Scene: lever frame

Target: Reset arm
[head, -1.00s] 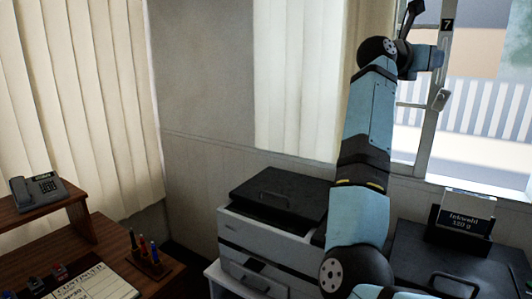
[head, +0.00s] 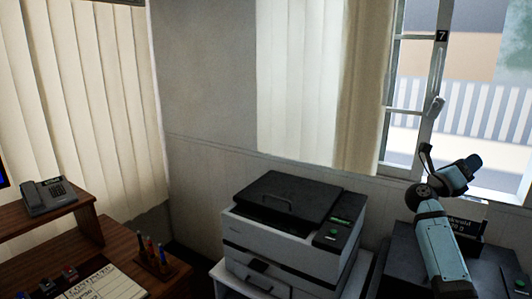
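My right arm (head: 441,248) rises from the lower right in the head view, in front of the dark cabinet and the window. Its wrist is bent, and the dark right gripper (head: 426,157) points up near the window's lower frame. The gripper is small and seen at an angle, so I cannot tell whether its fingers are open or shut. I see nothing held in it. My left gripper is not in view.
A grey printer (head: 284,262) with a black lid stands left of my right arm. A dark cabinet (head: 399,262) with a partly hidden label holder (head: 466,229) is behind the arm. A wooden desk (head: 128,262) with a telephone (head: 47,195) and pen holder (head: 152,262) is at left.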

